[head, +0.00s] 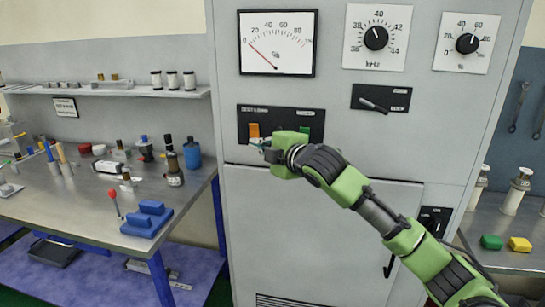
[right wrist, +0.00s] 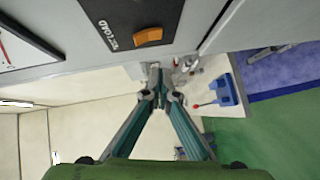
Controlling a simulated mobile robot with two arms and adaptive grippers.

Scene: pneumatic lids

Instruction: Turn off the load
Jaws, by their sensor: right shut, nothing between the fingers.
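A black switch plate (head: 284,113) on the grey cabinet front carries an orange rocker switch (head: 254,131) at its left and a green one (head: 304,130) at its right. The orange switch also shows in the right wrist view (right wrist: 148,36), beside lettering that ends in "LOAD". My right gripper (head: 262,146) is shut and empty, just below the orange switch in the head view. In the right wrist view its fingertips (right wrist: 156,72) meet below the switch, with a visible gap. Part of the plate is hidden behind the gripper. My left gripper is not in view.
A cluttered bench (head: 90,205) stands left; another (head: 510,255) stands right.

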